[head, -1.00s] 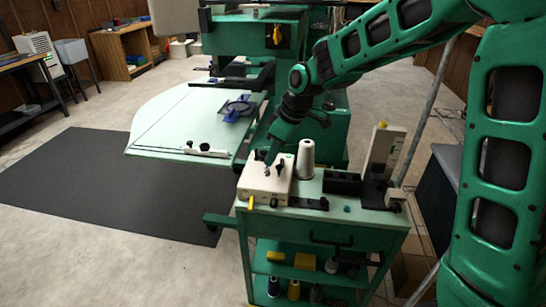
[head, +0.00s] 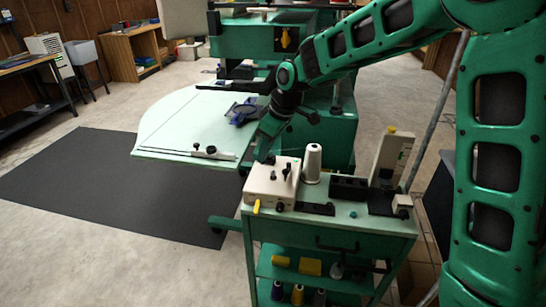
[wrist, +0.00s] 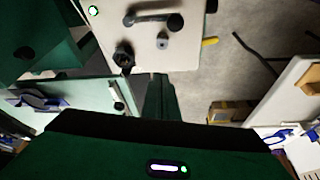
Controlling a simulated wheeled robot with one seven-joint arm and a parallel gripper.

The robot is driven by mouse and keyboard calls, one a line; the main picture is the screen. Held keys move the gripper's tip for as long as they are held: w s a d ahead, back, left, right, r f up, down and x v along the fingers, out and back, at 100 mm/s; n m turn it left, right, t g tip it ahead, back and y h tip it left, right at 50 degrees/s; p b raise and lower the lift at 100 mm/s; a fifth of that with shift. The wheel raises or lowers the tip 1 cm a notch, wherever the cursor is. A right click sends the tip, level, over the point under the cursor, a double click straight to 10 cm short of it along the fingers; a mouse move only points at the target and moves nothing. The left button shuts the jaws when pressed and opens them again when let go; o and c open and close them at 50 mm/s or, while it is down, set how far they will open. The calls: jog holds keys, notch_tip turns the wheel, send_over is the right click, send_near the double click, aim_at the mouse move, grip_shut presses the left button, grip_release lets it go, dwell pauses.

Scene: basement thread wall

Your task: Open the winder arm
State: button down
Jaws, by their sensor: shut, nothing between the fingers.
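The winder is a cream box (head: 272,187) on the left of the green cart's top, with black knobs and a yellow tab. It fills the top of the wrist view (wrist: 152,50). There a dark lever (wrist: 150,17), apparently the winder arm, lies across its face and ends in a black knob. A small grey post (wrist: 163,40) and a round black knob (wrist: 124,55) are near it. My gripper (head: 263,158) is at the box's back left edge, shut and empty. In the wrist view its fingertips (wrist: 158,76) are just off the box's edge. I cannot tell whether they touch it.
A white thread cone (head: 312,163) stands right behind the winder. A black block (head: 348,188) and an upright cream panel (head: 391,155) are on the cart's right. The large machine's pale table (head: 185,130) is close behind at left.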

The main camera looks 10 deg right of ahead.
aim_at(275, 173)
jog(key=v, duration=1)
jog(key=shift+d, duration=0.15)
jog(key=s+d+m+h, duration=0.1)
jog(key=s+d+m, duration=0.25)
jog(key=d, duration=0.35)
jog(key=s+d+f+m+h, duration=0.1)
jog(key=s+d+m, duration=0.1)
jog(key=s+d, duration=0.4)
jog(key=s+d+m+h, duration=0.1)
jog(key=s+d+m, duration=0.2)
jog(key=d, duration=0.5)
jog(key=s+d+f+m, duration=0.2)
jog(key=s+d+m, duration=0.1)
jog(key=s, duration=0.4)
jog(key=s+d+f+m+g, duration=0.1)
jog(key=s+d+f+m, duration=0.1)
jog(key=s, duration=0.6)
jog(key=s+d+f+m+g, duration=0.1)
jog(key=s+d+f+m, duration=0.1)
jog(key=s+d+m, duration=0.2)
jog(key=s+d, duration=0.2)
jog(key=s, duration=0.2)
jog(key=shift+d+m, duration=0.25)
jog(key=shift+m, duration=0.1)
jog(key=shift+f, duration=0.1)
